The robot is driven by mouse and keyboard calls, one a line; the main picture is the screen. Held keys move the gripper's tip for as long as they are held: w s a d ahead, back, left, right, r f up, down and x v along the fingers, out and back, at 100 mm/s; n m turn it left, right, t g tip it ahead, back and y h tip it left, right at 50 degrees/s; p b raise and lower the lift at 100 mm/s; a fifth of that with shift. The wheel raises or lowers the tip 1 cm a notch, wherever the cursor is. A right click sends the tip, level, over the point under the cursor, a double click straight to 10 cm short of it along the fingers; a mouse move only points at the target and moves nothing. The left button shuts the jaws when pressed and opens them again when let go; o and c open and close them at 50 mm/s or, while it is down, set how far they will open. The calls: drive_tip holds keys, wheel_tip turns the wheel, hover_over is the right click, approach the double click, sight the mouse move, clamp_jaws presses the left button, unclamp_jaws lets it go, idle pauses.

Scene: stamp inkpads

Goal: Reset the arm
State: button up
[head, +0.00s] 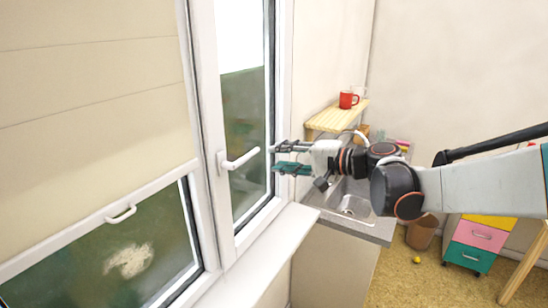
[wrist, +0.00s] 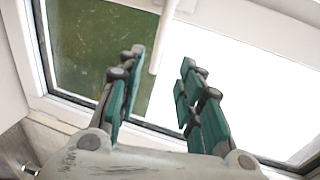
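My gripper (head: 274,158) is stretched out toward the window at the middle of the head view. Its teal-padded fingers are spread apart with nothing between them, as the wrist view also shows (wrist: 163,62). The white window handle (head: 241,159) is just left of the fingertips in the head view. In the wrist view a white bar, which looks like this handle (wrist: 163,38), lies beyond the gap between the fingers. I cannot tell the exact distance, but no grip on it shows. My arm comes in from the right, over the sink.
The white window frame (head: 204,110) and sill (head: 262,262) are close to my gripper. Below my arm is a sink (head: 350,200). A wooden rack (head: 335,118) with a red mug (head: 347,100) stands behind. A coloured drawer unit (head: 478,236) and a bin (head: 422,232) are at right.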

idle(0.3)
drive_tip(key=s+d+f+n+h+b, duration=0.2)
drive_tip(key=s+d+f+h+b, duration=0.2)
drive_tip(key=s+d+f, duration=0.2)
drive_tip(key=s+d+f+n+h+b, duration=0.2)
drive_tip(key=s+d+f+h+b, duration=0.3)
drive_tip(key=s+f, duration=0.6)
drive_tip(key=s+d+f+n+g+h+b, duration=0.1)
drive_tip(key=s+d+f+n+h+b, duration=0.1)
drive_tip(key=s+d+f+h+b, duration=0.2)
drive_tip(key=s+d+f, duration=0.3)
drive_tip(key=s+f, duration=0.1)
drive_tip(key=s, duration=0.4)
drive_tip(key=shift+s+f+h, duration=0.25)
drive_tip(key=shift+s+h, duration=0.05)
